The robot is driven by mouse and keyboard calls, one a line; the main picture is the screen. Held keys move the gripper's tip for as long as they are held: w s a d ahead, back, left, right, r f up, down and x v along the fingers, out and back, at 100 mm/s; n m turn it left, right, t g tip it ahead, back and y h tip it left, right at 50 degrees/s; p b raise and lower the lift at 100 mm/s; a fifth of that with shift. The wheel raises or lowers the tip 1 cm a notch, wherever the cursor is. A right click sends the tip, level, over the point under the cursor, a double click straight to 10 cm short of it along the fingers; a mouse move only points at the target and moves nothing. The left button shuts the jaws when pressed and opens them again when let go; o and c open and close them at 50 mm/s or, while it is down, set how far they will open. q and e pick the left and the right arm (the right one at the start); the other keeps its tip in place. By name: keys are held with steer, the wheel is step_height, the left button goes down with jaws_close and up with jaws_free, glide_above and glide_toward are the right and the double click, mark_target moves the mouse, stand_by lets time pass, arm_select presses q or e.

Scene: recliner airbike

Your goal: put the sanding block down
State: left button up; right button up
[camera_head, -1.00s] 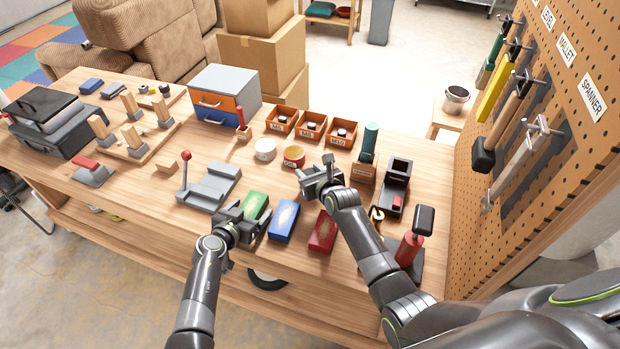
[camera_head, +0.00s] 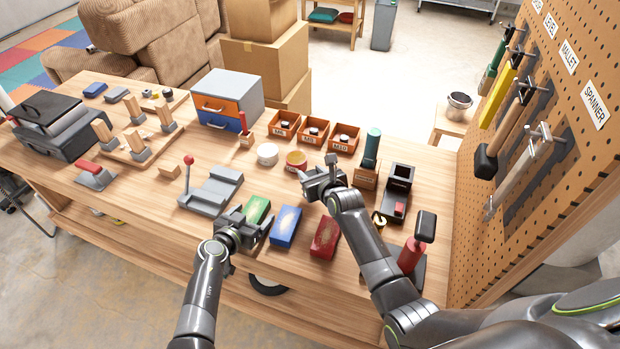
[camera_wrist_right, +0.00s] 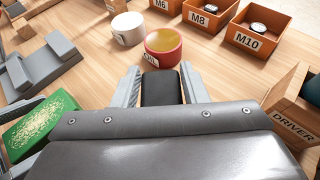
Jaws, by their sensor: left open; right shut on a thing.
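My right gripper (camera_head: 318,180) is shut on a small dark block, which I take to be the sanding block (camera_wrist_right: 162,88). In the right wrist view the block sits between the two fingers, its front end near the red tin (camera_wrist_right: 164,48). In the head view the block is mostly hidden by the gripper, and I cannot tell whether it touches the bench (camera_head: 264,182). The red tin (camera_head: 296,161) stands just beyond that gripper. My left gripper (camera_head: 246,230) is open and empty beside the green box (camera_head: 257,209).
A blue box (camera_head: 286,226) and a red box (camera_head: 325,238) lie near the front edge. A white tin (camera_head: 267,153) stands beside the red tin. Orange bins (camera_head: 313,130) stand behind, and the driver holder (camera_head: 365,177) stands to the right. A grey fixture (camera_head: 211,190) stands left.

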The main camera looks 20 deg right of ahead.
steer(key=shift+f, duration=2.05)
steer(key=shift+f, duration=0.1)
steer(key=o, duration=1.1)
steer(key=v, duration=1.2)
steer(key=shift+o, duration=0.5)
